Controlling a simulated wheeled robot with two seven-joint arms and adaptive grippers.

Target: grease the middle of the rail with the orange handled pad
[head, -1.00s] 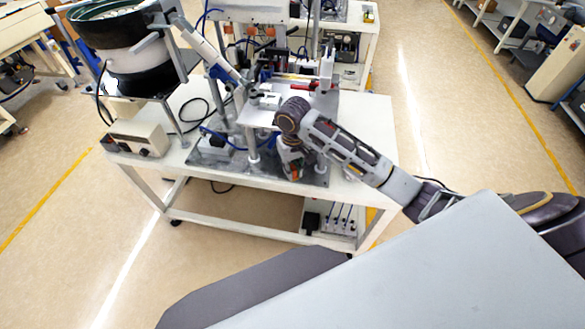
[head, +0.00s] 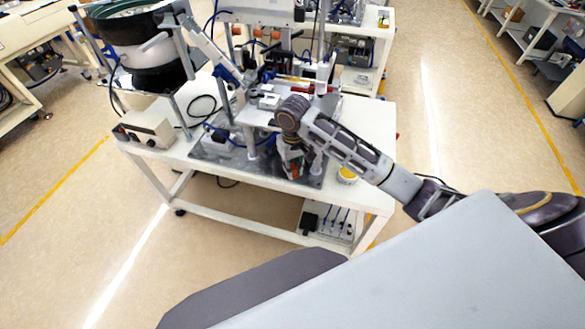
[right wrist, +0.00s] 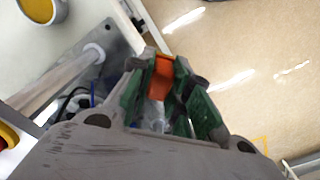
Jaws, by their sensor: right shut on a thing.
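My right gripper (head: 292,160) hangs over the front part of the feeder table, mostly covered by its own wrist in the head view. In the right wrist view its green-lined fingers (right wrist: 160,88) are shut on the orange handle (right wrist: 160,76) of the pad. The pad's working face is hidden. A sloping bar (head: 213,52) runs from the bowl feeder down to the station plate; I cannot tell whether it is the rail. My left gripper is not in view.
A round tub with yellow contents (head: 347,174) stands on the white table (head: 375,120), right of my gripper; it also shows in the right wrist view (right wrist: 38,10). The bowl feeder (head: 140,45) and a control box (head: 147,130) are at left. Posts and cables crowd the station.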

